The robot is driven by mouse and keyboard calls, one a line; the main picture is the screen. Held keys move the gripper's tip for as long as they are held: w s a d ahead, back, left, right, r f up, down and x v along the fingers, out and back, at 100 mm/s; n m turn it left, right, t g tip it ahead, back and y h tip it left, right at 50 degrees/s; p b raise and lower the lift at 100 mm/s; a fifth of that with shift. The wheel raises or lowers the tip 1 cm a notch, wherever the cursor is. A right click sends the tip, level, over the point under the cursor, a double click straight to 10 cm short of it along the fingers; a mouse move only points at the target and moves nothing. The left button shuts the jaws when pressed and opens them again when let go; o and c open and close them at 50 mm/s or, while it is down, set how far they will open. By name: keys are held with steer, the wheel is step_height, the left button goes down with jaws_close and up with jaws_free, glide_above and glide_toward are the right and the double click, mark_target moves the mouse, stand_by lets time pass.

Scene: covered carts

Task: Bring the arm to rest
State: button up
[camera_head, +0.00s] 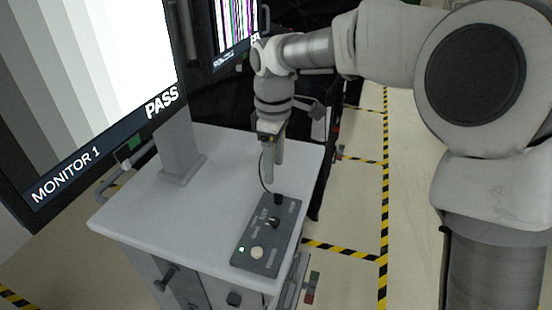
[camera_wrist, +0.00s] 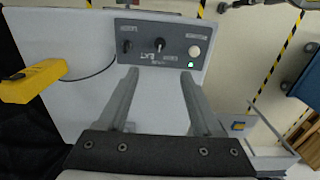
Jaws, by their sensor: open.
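My arm reaches in from the right in the head view, bent, with its gripper (camera_head: 272,188) pointing down over the grey cart top (camera_head: 225,160). The gripper's two fingers are apart with nothing between them. In the wrist view my gripper (camera_wrist: 159,73) has its fingertips near the edge of a dark control panel (camera_wrist: 143,57). The panel also shows in the head view (camera_head: 260,238), just in front of the fingers. It bears two dark knobs, a pale round button (camera_wrist: 194,51) and a lit green lamp (camera_wrist: 190,64). I cannot tell the exact height of the fingertips above the cart.
Monitor 1 (camera_head: 95,85), showing PASS, stands on a post (camera_head: 178,145) left of my arm. A second screen (camera_head: 233,30) is behind. A yellow object (camera_wrist: 33,82) with a dark cable lies left of the fingers. Floor with yellow-black tape (camera_head: 385,190) is open to the right.

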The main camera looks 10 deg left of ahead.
steer(key=shift+d, duration=0.1)
steer(key=s+d+r+m+t, duration=0.1)
steer(key=s+d+r+m, duration=0.25)
steer(key=d, duration=0.35)
steer(key=s+d+r+m+t, duration=0.2)
steer(key=s+d+m, duration=0.25)
steer(key=d, duration=0.25)
steer(key=s+d+r+m+t, duration=0.15)
steer(key=s+d+m, duration=0.25)
steer(key=d, duration=0.4)
steer(key=s+d+f+m+t, duration=0.1)
steer(key=s+d+m, duration=0.3)
steer(key=s, duration=0.3)
steer(key=shift+d+f+m, duration=0.15)
steer(key=shift+d+m, duration=0.1)
steer(key=shift+m, duration=0.05)
steer(key=shift+s+d+f, duration=0.1)
steer(key=shift+c, duration=1.3)
